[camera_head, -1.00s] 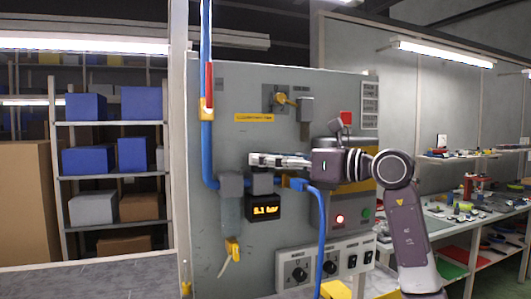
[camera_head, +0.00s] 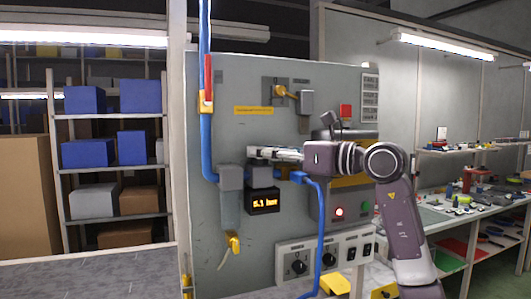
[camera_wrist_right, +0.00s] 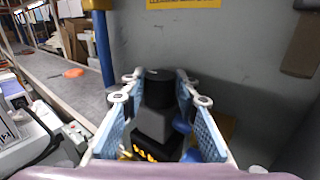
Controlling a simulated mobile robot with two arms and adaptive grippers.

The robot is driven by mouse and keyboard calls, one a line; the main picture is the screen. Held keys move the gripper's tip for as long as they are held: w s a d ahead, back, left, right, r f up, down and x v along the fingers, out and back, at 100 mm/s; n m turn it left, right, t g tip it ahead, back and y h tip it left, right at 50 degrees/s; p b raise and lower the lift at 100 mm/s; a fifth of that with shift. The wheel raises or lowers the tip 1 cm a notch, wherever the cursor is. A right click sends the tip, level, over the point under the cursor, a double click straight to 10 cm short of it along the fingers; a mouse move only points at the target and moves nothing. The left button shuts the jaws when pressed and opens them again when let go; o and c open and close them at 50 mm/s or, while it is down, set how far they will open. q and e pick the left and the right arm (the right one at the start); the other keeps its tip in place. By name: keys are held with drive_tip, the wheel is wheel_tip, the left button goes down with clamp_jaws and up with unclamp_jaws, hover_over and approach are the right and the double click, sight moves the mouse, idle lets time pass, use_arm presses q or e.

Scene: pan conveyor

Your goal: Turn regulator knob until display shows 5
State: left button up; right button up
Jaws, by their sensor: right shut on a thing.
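The display (camera_head: 263,200) is a black box with orange digits on the grey panel (camera_head: 228,125); it reads about 5.1 bar. The grey regulator body (camera_head: 262,178) sits just above it. My right gripper (camera_head: 254,153) reaches in from the right with its fingers at the top of the regulator. In the right wrist view the dark round knob (camera_wrist_right: 156,76) stands between the two blue-padded fingers, which are shut on it. The digits show only partly there. The knob is mostly hidden by the fingers in the head view. My left gripper is not in view.
A blue pipe (camera_head: 205,130) with a yellow and red valve runs down left of the regulator. A blue hose (camera_head: 319,240) hangs to the right. A control box with a lit red button (camera_head: 339,212) and a switch strip (camera_head: 318,261) lie nearby.

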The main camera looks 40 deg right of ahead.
drive_tip(key=shift+h, duration=0.3)
drive_tip(key=o, duration=1.1)
drive_tip(key=shift+o, duration=0.2)
drive_tip(key=shift+s, duration=0.1)
drive_tip(key=v, duration=1.2)
drive_tip(key=shift+d+f, duration=0.1)
